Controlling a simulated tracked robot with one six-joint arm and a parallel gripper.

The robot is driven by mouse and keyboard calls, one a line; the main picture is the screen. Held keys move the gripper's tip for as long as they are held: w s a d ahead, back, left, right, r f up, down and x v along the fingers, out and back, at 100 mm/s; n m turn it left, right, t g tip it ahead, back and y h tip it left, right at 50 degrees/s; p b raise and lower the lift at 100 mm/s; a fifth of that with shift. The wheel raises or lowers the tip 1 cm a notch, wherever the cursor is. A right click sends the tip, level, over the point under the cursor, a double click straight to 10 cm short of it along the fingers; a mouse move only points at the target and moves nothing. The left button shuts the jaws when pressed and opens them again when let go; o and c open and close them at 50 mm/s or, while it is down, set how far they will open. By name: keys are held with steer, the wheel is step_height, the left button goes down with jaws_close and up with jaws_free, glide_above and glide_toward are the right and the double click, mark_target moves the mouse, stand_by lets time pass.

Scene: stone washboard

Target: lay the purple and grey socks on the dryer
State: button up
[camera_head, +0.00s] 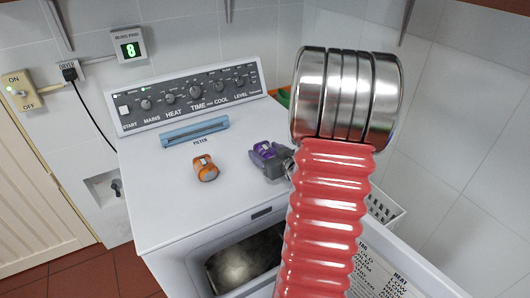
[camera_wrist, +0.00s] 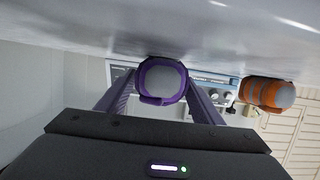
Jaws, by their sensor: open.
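The purple and grey socks (camera_head: 264,150), a rolled bundle, are on the white top of the dryer (camera_head: 160,215), right of its middle. In the wrist view the bundle (camera_wrist: 162,76) shows a grey round end with a purple band, close against the dryer top. My gripper (camera_head: 275,162) is at the bundle, low over the dryer top. In the wrist view my gripper (camera_wrist: 161,92) is open, with one finger on each side of the bundle. I cannot tell whether the fingers touch it. My gripper partly hides the bundle in the head view.
An orange and grey sock bundle (camera_head: 205,168) lies to the left on the dryer top. A blue filter handle (camera_head: 194,132) and the control panel (camera_head: 190,97) are behind. The dryer door (camera_head: 385,270) is open at the front. A white basket (camera_head: 385,210) stands at the right.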

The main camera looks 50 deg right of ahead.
steer(key=shift+r, duration=0.1)
steer(key=v, duration=1.2)
stand_by(0.9)
steer(key=shift+w+r, duration=0.1)
steer(key=shift+w, duration=0.2)
steer(key=w+a+r+g+h, duration=0.2)
steer(key=w+a+r+g, duration=0.4)
steer(key=a, duration=0.5)
steer(key=s+a+n+g+y, duration=0.1)
steer(key=s+a+y, duration=0.2)
steer(key=a, duration=0.9)
steer(key=s+a+r+n+g+y, duration=0.1)
steer(key=s+a+n+y, duration=0.1)
steer(key=s+a, duration=0.5)
steer(key=a+y, duration=0.1)
steer(key=a, duration=0.5)
steer(key=shift+s+r+n+y, duration=0.25)
steer(key=shift+n+y, duration=0.05)
steer(key=shift+a, duration=0.1)
